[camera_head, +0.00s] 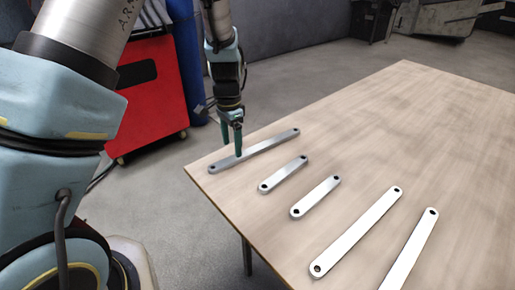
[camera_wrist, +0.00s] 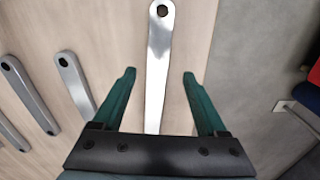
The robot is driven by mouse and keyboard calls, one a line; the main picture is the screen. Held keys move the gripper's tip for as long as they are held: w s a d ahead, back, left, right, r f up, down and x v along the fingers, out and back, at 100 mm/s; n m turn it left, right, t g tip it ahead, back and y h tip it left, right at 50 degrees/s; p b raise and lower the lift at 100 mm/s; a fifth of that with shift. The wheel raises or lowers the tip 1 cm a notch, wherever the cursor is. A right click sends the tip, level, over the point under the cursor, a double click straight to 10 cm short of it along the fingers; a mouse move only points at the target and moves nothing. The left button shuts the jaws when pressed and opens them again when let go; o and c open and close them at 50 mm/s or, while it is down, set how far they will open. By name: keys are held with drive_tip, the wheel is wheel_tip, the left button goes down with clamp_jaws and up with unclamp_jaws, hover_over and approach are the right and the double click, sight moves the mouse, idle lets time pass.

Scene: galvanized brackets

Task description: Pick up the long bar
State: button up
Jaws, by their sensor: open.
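A long grey metal bar (camera_head: 268,145) with a hole at each end lies flat near the table's far left edge. In the wrist view the long bar (camera_wrist: 158,55) runs up the middle, with one holed end at the top. My gripper (camera_head: 231,149) is open and points down over the left part of this bar. In the wrist view my gripper (camera_wrist: 158,75) has its two green fingers apart, one on each side of the bar, with a gap on both sides. The bar's near end is hidden behind the gripper body. The fingertips' height above the table is hard to tell.
Two shorter bars (camera_head: 283,174) (camera_head: 315,197) lie beside it on the wooden table (camera_head: 410,120). Two more long bars (camera_head: 357,232) (camera_head: 409,252) lie nearer, one cut by the frame. A red cabinet (camera_head: 150,100) stands beyond the table's left edge. The table's right side is clear.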

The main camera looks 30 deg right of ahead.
sight(233, 158)
drive_tip(key=f, duration=0.4)
drive_tip(key=shift+s+a+f, duration=0.15)
drive_tip(key=shift+s, duration=0.05)
drive_tip(key=shift+c, duration=0.2)
clamp_jaws()
idle(0.5)
